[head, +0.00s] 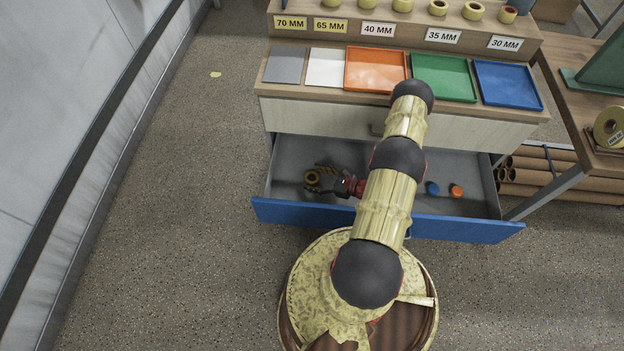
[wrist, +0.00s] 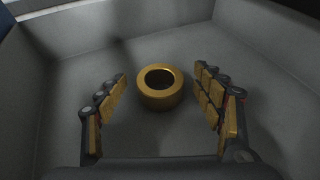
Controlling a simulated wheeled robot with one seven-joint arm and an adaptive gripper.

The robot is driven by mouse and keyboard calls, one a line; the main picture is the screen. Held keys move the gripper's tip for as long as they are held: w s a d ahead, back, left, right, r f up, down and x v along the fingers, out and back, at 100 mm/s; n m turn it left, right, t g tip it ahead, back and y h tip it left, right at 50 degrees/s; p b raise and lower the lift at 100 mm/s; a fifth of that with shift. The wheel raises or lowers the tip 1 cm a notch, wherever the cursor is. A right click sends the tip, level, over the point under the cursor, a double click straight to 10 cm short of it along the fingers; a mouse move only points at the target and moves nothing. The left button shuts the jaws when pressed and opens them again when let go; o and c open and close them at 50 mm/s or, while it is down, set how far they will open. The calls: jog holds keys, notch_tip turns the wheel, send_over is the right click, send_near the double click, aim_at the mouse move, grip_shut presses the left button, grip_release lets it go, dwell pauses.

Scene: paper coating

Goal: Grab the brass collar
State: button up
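The brass collar (wrist: 160,101) is a thick gold ring lying on the grey floor of the open drawer, its hole facing up. In the head view the collar (head: 311,178) is at the drawer's left end. My gripper (wrist: 160,88) is open, with one finger on each side of the collar and a visible gap on both sides. In the head view my gripper (head: 320,180) reaches left inside the drawer, its fingertips at the collar. Whether the fingers are level with the collar or above it is hard to tell.
The open drawer (head: 390,220) has a blue front and grey walls close around my gripper. A blue piece (head: 432,188) and an orange piece (head: 456,190) lie at its right. Coloured trays, including an orange one (head: 375,70), sit on the counter above.

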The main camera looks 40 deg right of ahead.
jog(key=shift+c, duration=1.2)
jog(key=c, duration=1)
jog(key=shift+c, duration=0.3)
jog(key=shift+r, duration=0.1)
